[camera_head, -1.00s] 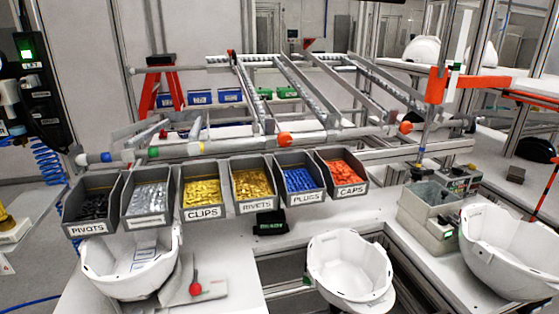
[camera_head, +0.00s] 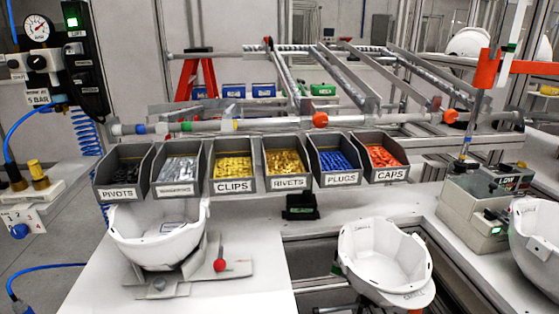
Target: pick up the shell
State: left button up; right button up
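Several white helmet shells show in the head view. One shell (camera_head: 155,243) sits open side up on a grey fixture (camera_head: 195,278) on the white bench, at the left. A second shell (camera_head: 385,262) sits at the lower middle right, over a gap in the benches; what bears it is mostly hidden. A third shell (camera_head: 537,240) is cut off by the right edge. Another white shell (camera_head: 468,42) lies far back at the upper right. Neither of my grippers is in view.
A row of grey bins with small parts, including the CLIPS bin (camera_head: 234,186), stands behind the left shell. A red-knobbed lever (camera_head: 219,265) rises beside that shell. A grey box device (camera_head: 475,215) stands at the right. The white bench (camera_head: 245,298) is clear in front.

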aim_at(391, 268)
jog(key=z, duration=1.3)
